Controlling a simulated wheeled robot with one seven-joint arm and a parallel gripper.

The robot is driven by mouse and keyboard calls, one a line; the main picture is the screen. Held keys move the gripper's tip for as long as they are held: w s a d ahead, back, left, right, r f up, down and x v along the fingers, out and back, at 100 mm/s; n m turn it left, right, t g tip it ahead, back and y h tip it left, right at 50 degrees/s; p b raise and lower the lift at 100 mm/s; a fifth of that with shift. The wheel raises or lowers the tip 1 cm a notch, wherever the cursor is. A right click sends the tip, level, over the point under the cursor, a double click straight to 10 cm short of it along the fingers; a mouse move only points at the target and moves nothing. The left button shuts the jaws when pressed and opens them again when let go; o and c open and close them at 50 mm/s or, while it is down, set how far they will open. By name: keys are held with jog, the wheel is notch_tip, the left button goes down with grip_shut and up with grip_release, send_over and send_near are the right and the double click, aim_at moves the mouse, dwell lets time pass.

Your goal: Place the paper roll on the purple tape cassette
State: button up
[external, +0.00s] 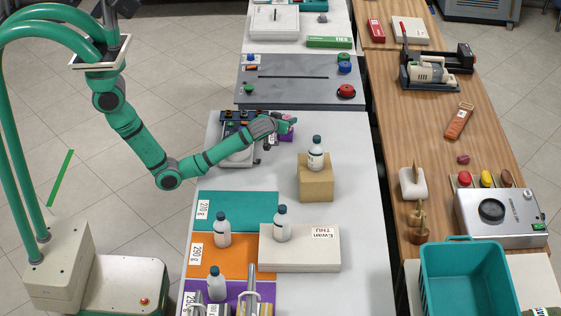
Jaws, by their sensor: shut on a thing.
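My gripper (286,124) is at the back of the near white table, with the arm reaching in from the left. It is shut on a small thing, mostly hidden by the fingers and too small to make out. A small purple item (288,136), which looks like the purple tape cassette, shows right at the fingertips, just below them. I cannot tell whether the held thing touches it. I cannot clearly make out the paper roll.
A grey device (238,156) stands left of the gripper, under the forearm. A white bottle (315,153) stands on a tan box (316,186) to the front right. More bottles stand on coloured mats and a pale box (300,258) nearer the camera. The table's right strip is clear.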

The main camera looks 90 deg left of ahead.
jog(key=shift+f, duration=0.35)
jog(key=o, duration=1)
jog(key=shift+o, duration=0.2)
jog(key=shift+r, duration=0.1)
jog(key=shift+d+r, duration=0.15)
jog(key=shift+d, duration=0.05)
jog(key=v, duration=1.1)
jog(key=shift+s+d, duration=0.25)
